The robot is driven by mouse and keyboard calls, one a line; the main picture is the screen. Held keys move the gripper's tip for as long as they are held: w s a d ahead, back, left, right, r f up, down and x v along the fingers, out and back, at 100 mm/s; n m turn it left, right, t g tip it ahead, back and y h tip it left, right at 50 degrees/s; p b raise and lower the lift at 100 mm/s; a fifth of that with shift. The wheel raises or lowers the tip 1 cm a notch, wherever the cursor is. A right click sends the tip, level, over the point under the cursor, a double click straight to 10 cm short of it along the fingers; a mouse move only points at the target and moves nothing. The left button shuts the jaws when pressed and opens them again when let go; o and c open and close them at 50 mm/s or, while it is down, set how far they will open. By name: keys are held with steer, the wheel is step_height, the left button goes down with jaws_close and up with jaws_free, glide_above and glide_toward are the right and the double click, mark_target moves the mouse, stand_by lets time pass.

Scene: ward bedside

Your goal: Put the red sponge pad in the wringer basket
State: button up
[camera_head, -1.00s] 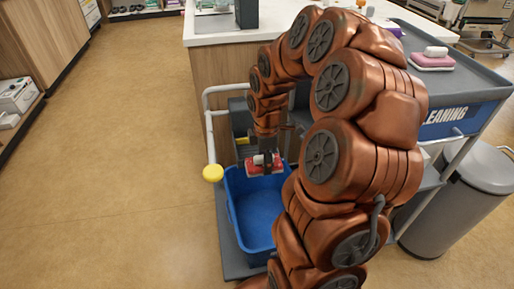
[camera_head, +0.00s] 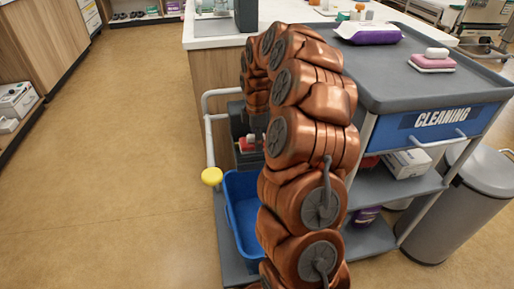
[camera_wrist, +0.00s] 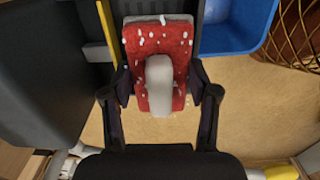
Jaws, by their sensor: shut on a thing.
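The red sponge pad (camera_wrist: 140,45), white-speckled with a pale grip block on it, is between the two fingers of my gripper (camera_wrist: 160,92) in the wrist view. The gripper is shut on it. In the head view the red sponge pad (camera_head: 246,145) shows small, in front of the dark grey wringer basket (camera_head: 237,110), above the far end of the blue bucket. My arm hides part of the basket and most of the gripper. In the wrist view a dark grey wall with a yellow strip is left of the pad; I cannot tell whether the pad touches it.
The blue bucket (camera_head: 238,190) stands on the cart's low grey base, partly behind my arm. A yellow-ended white rail (camera_head: 211,176) is left of it. The cart top (camera_head: 395,85) holds a pink sponge (camera_head: 432,65) and a purple pack (camera_head: 370,36). Floor at left is clear.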

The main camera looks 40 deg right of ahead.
steer(key=shift+f+b, duration=0.5)
steer(key=shift+f, duration=1.3)
steer(key=shift+f, duration=0.6)
steer(key=o, duration=1)
steer(key=shift+r, duration=0.15)
steer(key=shift+r, duration=0.3)
step_height(320, 180, up, 11)
steer(key=shift+r+p, duration=0.2)
steer(key=shift+p, duration=1.05)
steer(key=shift+a+r, duration=0.15)
steer(key=shift+r, duration=0.35)
